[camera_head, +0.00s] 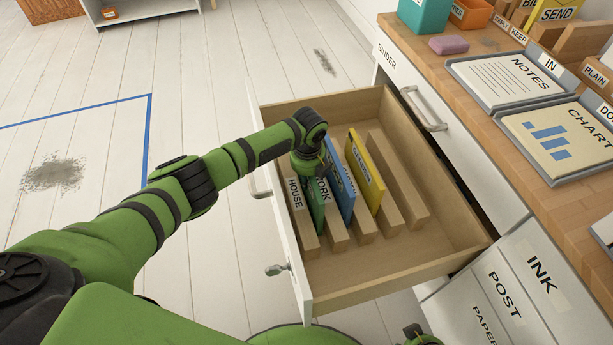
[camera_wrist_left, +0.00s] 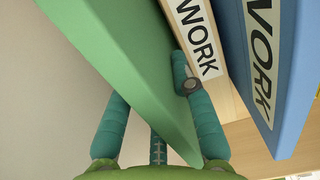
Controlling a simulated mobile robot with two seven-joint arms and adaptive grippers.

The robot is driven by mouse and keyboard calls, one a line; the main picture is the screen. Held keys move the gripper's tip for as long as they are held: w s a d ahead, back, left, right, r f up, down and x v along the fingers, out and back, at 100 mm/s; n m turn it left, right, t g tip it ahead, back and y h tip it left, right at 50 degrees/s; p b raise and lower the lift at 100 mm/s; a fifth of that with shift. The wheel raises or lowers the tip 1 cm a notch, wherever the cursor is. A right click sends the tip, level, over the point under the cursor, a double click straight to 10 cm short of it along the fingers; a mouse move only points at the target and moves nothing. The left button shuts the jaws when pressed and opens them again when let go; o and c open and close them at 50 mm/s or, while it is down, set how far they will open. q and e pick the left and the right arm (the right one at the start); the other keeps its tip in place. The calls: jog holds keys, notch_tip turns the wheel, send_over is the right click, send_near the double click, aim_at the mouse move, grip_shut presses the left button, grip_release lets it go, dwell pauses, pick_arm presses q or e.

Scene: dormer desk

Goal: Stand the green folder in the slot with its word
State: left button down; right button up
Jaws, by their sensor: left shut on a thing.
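The green folder (camera_head: 315,208) is in the open drawer, between the divider labelled HOUSE (camera_head: 296,200) and the divider labelled WORK (camera_head: 325,193). My left gripper (camera_head: 308,163) comes down on it from above.
A blue folder (camera_head: 341,188), its label reading WORK in the left wrist view, and a yellow folder (camera_head: 366,172) stand in slots to the right. The drawer floor (camera_head: 440,222) is bare at the right.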

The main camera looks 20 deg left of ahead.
pick_arm(q)
jog(key=shift+f, duration=0.2)
jog(key=c, duration=1)
grip_release()
jog(key=r, duration=0.8)
jog(key=s+r, duration=0.1)
jog(key=r, duration=0.3)
jog(key=shift+d, duration=0.25)
